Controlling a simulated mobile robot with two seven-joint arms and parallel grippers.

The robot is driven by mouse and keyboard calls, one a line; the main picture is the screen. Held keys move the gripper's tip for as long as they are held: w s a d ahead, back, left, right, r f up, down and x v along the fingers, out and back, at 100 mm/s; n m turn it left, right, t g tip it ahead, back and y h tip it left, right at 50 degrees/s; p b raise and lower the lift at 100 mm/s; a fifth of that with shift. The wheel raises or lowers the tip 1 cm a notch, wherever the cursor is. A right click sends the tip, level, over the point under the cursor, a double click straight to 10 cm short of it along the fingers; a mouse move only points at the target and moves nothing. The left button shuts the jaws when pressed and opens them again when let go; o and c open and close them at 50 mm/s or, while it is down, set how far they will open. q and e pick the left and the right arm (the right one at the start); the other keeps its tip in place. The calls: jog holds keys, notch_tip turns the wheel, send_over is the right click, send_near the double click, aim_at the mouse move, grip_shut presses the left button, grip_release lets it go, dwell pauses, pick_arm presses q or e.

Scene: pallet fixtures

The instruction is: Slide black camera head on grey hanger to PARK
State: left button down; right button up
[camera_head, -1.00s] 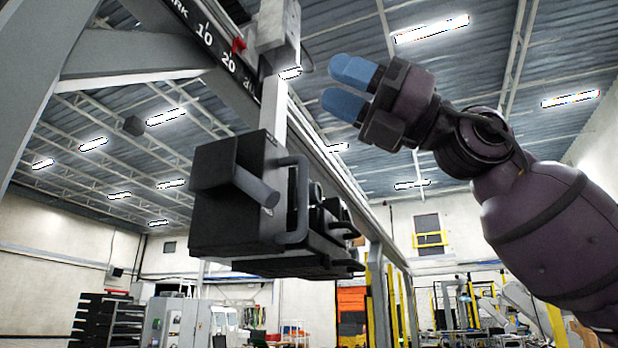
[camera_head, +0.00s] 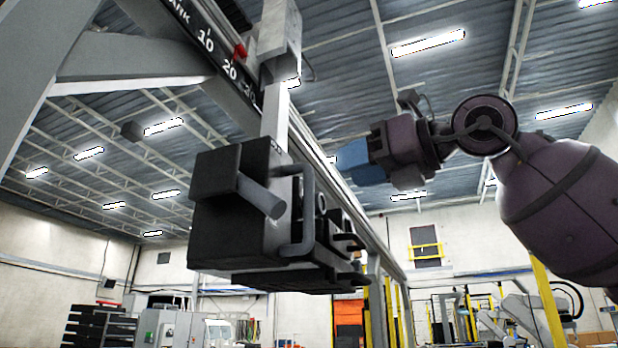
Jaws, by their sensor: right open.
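The black camera head (camera_head: 228,222) hangs in the middle left from a grey hanger (camera_head: 275,115) on an overhead rail. A dark scale (camera_head: 215,50) on the rail reads PARK, 10 and 20. A grey bar handle (camera_head: 306,210) stands on the head's right side. My right gripper (camera_head: 350,161), with blue fingertips, is to the right of the hanger and above the handle, apart from both in the picture. It is seen edge-on and holds nothing visible. My left gripper is out of view.
A grey beam (camera_head: 135,55) and post cross the upper left. The rail (camera_head: 345,185) runs back to the right, toward yellow posts (camera_head: 388,305). Dark racks (camera_head: 98,325) and cabinets stand far below. The space right of the head, under my right arm, looks clear.

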aim_at(289, 169)
jog(key=p+x, duration=0.1)
jog(key=x, duration=0.6)
jog(key=shift+w+a+r+p, duration=0.1)
jog(key=shift+w+a+p, duration=0.05)
jog(key=shift+a+p, duration=0.2)
jog(key=shift+w+a, duration=0.25)
jog(key=shift+a, duration=0.1)
grip_shut()
